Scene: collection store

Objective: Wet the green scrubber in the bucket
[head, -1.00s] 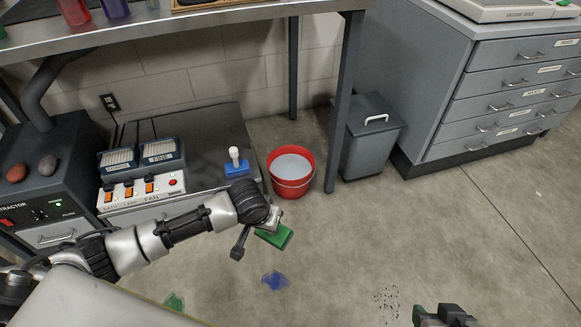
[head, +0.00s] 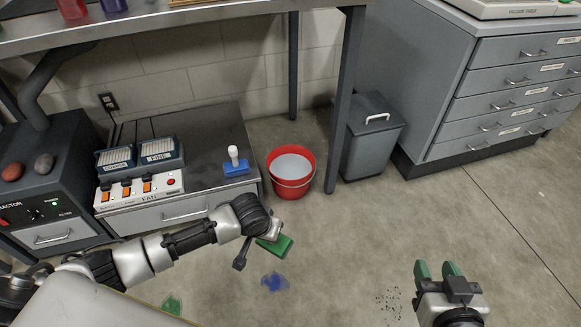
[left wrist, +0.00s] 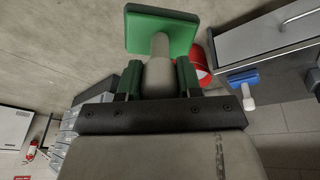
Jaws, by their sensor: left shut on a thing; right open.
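The green scrubber (head: 276,245) is a flat green block with a pale handle. My left gripper (head: 268,229) is shut on its handle and holds it in front of the bucket, apart from it. In the left wrist view the scrubber (left wrist: 162,33) shows with its handle between the fingers of the left gripper (left wrist: 158,77). The red bucket (head: 292,184) stands upright on the floor with pale liquid in it; part of it (left wrist: 201,62) shows behind the left gripper in the wrist view. My right gripper (head: 437,270) is open and empty at the lower right.
A blue scrubber (head: 236,167) stands on the low grey cabinet (head: 205,130) left of the bucket. A table leg (head: 345,100) and a grey bin (head: 370,140) stand to its right. Blue (head: 275,282) and green (head: 172,304) stains lie on the open floor.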

